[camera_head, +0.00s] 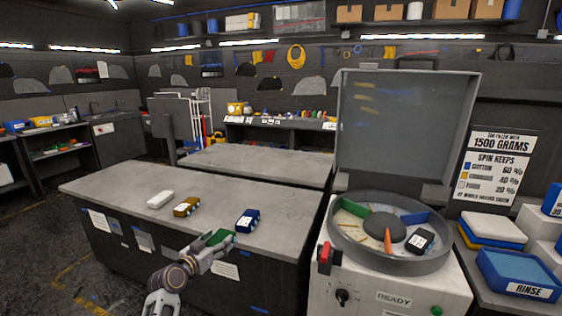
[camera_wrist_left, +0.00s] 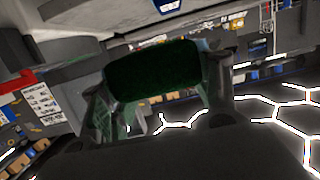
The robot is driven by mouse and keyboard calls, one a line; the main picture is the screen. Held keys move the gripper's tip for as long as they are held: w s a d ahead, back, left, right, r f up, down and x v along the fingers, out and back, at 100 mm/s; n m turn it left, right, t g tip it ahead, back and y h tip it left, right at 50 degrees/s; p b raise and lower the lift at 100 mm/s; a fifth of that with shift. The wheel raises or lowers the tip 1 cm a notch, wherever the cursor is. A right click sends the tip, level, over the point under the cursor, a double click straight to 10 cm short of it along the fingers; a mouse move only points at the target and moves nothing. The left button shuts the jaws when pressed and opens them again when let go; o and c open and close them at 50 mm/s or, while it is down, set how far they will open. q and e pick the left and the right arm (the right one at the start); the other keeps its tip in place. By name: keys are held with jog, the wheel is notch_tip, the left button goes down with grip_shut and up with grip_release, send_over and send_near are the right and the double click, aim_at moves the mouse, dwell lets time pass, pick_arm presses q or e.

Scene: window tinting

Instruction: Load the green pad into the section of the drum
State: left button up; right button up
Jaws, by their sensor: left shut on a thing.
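A green pad (camera_head: 221,237) is held in my left gripper (camera_head: 215,245), above the front edge of the grey workbench. In the left wrist view, the pad (camera_wrist_left: 155,80) sits dark green between the two fingers of the gripper (camera_wrist_left: 160,88). The round grey drum (camera_head: 340,238) stands open to the right, apart from the pad. It has a dark hub (camera_head: 384,228) and green, blue and orange dividers between sections. A dark pad with a white label (camera_head: 421,240) lies in its right section. My right gripper is out of view.
A white pad (camera_head: 160,200), a yellow-brown pad (camera_head: 187,206) and a blue pad (camera_head: 248,220) lie on the workbench (camera_head: 125,182). The drum's grey lid (camera_head: 405,125) stands raised behind it. A red lever (camera_head: 325,256) is at its front left. Blue RINSE tray (camera_head: 520,270) at right.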

pick_arm(q)
jog(key=s+f+n+y, duration=0.1)
jog(key=s+f+y, duration=0.1)
jog(key=s, duration=0.6)
jog(key=s+f+n+t+y, duration=0.1)
jog(key=s+f+n+y, duration=0.1)
jog(key=s, duration=0.7)
jog(key=shift+f+n+y, duration=0.3)
jog(key=shift+f+y, duration=0.2)
jog(key=shift+f, duration=0.5)
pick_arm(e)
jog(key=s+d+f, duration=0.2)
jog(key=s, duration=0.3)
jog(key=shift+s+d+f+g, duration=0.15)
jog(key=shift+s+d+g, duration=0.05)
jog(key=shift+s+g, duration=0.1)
pick_arm(q)
jog(key=shift+w+d+f, duration=0.1)
jog(key=shift+w, duration=0.05)
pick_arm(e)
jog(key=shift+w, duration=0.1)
